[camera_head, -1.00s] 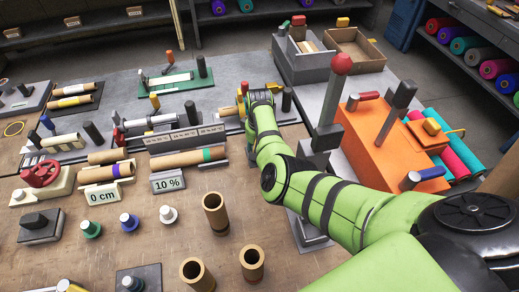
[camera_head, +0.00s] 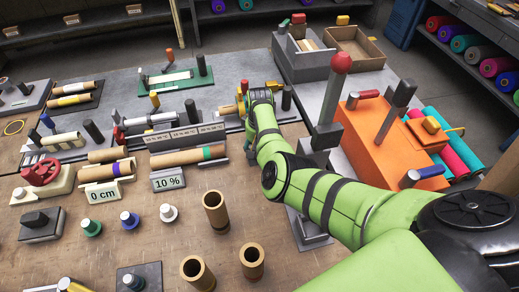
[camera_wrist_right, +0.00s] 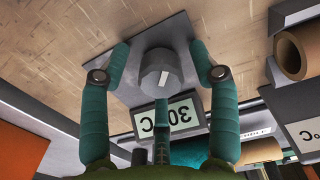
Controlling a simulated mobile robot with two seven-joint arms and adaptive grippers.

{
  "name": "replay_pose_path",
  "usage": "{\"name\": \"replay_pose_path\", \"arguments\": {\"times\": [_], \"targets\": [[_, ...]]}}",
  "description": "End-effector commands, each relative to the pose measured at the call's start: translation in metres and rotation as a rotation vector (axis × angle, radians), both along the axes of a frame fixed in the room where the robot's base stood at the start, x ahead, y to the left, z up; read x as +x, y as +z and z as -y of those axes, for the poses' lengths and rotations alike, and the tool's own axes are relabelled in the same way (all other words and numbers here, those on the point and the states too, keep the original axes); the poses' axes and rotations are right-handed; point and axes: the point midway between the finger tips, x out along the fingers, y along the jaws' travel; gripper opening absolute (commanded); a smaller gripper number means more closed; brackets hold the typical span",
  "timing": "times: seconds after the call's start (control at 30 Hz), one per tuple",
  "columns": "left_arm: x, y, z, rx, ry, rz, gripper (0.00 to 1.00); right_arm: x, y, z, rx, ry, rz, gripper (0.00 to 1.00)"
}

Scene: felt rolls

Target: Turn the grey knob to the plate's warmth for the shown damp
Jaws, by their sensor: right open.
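The grey knob (camera_wrist_right: 155,72) with a white mark stands on a grey base plate (camera_wrist_right: 185,32) in the right wrist view. My open right gripper (camera_wrist_right: 159,50) has one finger on each side of it, with gaps showing. A display (camera_wrist_right: 172,118) beside the knob reads 30 °C, upside down in this view. A card (camera_head: 168,181) there reads 10 %. A strip of small labels (camera_head: 185,136) stands behind it, too small to read surely. My left gripper is not in view.
Brown tubes (camera_head: 215,208) stand on the front of the wooden table. A red handwheel (camera_head: 42,172) and a 0 cm card (camera_head: 103,193) are at left. An orange box (camera_head: 385,140) and a tall red-topped lever (camera_head: 335,95) stand right, near my arm.

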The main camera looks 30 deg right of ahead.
Motion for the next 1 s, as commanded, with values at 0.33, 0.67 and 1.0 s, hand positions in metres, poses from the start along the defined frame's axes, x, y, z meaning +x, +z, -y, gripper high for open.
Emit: {"name": "replay_pose_path", "arguments": {"times": [0.33,0.67,1.0], "targets": [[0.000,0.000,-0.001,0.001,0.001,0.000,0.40,0.002,0.031,0.000,-0.002,-0.002,0.006,0.61],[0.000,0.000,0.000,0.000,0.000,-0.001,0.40,0.001,0.099,0.000,-0.001,0.000,0.004,0.61],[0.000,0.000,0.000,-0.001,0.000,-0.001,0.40,0.000,0.120,0.000,0.000,0.000,0.000,0.61]]}}
